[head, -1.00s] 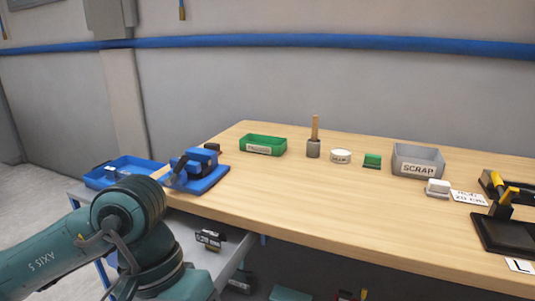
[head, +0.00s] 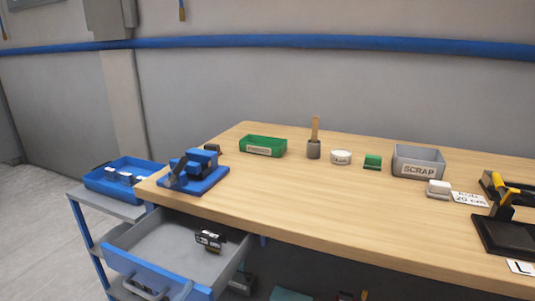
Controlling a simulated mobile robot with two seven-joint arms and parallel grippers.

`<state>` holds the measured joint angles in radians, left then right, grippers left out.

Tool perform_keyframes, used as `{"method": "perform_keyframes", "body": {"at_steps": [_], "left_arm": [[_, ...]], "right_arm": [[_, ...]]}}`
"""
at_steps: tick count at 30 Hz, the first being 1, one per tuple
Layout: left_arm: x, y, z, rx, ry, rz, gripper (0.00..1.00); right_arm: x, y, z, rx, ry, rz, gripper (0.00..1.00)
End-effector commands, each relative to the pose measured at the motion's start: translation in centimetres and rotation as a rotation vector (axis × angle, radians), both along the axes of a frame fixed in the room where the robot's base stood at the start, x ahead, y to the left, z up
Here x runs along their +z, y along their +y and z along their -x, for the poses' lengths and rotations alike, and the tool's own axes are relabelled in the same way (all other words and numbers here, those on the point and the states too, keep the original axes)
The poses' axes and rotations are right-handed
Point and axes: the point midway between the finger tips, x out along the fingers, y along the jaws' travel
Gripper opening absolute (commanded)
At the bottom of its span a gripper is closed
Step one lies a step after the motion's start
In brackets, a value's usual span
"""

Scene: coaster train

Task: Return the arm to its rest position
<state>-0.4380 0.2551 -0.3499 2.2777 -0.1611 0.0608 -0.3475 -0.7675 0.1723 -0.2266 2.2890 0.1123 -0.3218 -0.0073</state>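Neither of my grippers shows in the head view now, and no part of my arms is in the picture. The wooden workbench (head: 330,210) fills the middle and right of the view. A blue device (head: 195,172) on a blue base stands at its left end. Below that end, a grey drawer with a blue front (head: 155,275) is pulled open. A dark labelled block (head: 210,239) lies inside the drawer.
A blue tray (head: 105,183) with small pale items stands on a grey cart (head: 85,203) at the left. On the bench are a green bin (head: 263,147), a brush-like tool (head: 314,148), a white round tin (head: 341,157), a SCRAP bin (head: 418,168) and a black-and-yellow fixture (head: 505,235).

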Motion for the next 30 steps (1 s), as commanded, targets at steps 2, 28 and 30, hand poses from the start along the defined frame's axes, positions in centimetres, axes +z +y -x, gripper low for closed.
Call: {"method": "perform_keyframes", "body": {"at_steps": [2, 28, 30], "left_arm": [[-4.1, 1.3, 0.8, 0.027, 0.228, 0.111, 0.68], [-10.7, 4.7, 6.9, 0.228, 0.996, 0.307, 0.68], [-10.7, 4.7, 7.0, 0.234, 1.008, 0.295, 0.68]], "right_arm": [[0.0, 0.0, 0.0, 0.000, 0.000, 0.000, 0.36], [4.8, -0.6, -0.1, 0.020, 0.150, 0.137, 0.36], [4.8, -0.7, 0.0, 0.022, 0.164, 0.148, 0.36]]}}
